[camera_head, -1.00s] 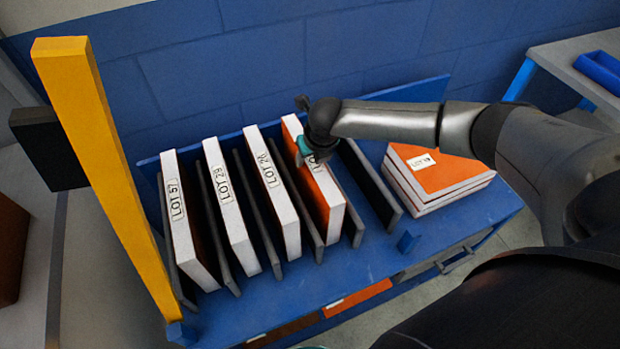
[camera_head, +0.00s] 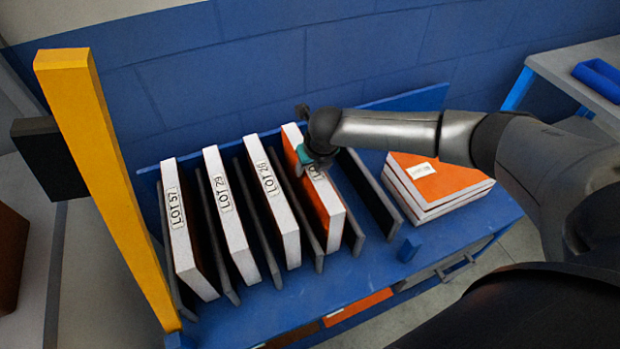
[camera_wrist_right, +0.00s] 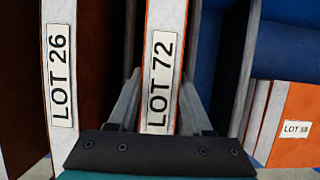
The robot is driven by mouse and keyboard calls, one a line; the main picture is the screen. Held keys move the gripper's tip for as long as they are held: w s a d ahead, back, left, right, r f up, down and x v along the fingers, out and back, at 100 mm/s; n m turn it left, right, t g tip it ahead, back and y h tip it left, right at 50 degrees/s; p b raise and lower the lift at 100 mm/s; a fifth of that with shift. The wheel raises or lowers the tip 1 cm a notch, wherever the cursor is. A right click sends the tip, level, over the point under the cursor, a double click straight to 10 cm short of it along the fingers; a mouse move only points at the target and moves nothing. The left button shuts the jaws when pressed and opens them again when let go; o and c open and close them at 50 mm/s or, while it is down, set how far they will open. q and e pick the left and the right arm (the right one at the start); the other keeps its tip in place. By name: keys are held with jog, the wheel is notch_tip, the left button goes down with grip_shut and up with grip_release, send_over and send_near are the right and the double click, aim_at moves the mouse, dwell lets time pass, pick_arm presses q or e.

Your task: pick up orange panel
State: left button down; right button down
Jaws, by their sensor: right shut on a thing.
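The orange panel (camera_head: 325,200) stands upright in a slot of the blue rack, with an orange face and a white edge. Its label reads LOT 72 in the right wrist view (camera_wrist_right: 160,75). My right gripper (camera_head: 307,165) is at the panel's top edge. In the right wrist view its fingers (camera_wrist_right: 160,105) lie on either side of the panel's edge, shut on it. The panel still sits between the dark dividers. My left gripper is not in view.
Other white-edged panels stand to the left: LOT 26 (camera_head: 270,195), LOT 29 (camera_head: 230,215) and LOT 57 (camera_head: 185,230). Dark dividers (camera_head: 370,195) separate the slots. Flat stacked panels (camera_head: 440,180) lie at right on the blue cart (camera_head: 365,258). A yellow post (camera_head: 105,180) rises at left.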

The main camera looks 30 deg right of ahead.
jog(key=shift+r, duration=0.2)
notch_tip(320, 180, up, 33)
jog(key=p, duration=2.2)
jog(key=shift+f, duration=0.15)
